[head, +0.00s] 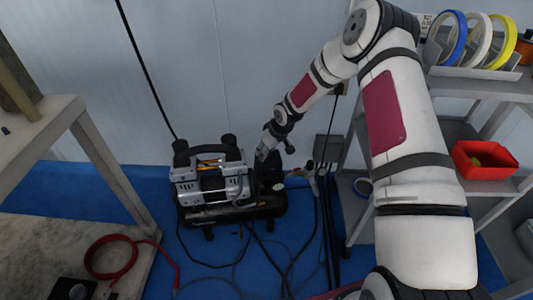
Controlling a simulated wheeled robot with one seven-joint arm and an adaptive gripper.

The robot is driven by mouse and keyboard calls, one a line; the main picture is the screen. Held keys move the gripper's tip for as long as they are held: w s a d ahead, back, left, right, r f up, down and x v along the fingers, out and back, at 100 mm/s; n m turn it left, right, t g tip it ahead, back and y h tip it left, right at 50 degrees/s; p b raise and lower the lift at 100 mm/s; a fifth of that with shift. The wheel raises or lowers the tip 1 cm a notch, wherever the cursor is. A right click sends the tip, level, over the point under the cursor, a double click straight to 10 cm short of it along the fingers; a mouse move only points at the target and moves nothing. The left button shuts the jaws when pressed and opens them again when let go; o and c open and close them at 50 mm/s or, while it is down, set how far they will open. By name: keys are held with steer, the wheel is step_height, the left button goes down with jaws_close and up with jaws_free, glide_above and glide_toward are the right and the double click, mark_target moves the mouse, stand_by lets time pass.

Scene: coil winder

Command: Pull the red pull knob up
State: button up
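My gripper (263,153) points down at the right end of a black and silver compressor (212,188) that stands on the blue floor. It is small and dark in the head view, and I cannot tell whether its fingers are open or shut, or whether they touch anything. I cannot make out the red pull knob. It may be hidden behind my gripper or be too small to see.
A shelf rack (493,190) on the right holds coloured rings and a red bin (484,160). A pale table (45,125) stands on the left.

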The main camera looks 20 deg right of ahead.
steer(key=shift+w+f, duration=0.1)
steer(key=shift+f, duration=0.1)
jaws_close()
steer(key=shift+r+p, duration=0.5)
steer(key=shift+r, duration=0.2)
jaws_free()
steer(key=v, duration=1.2)
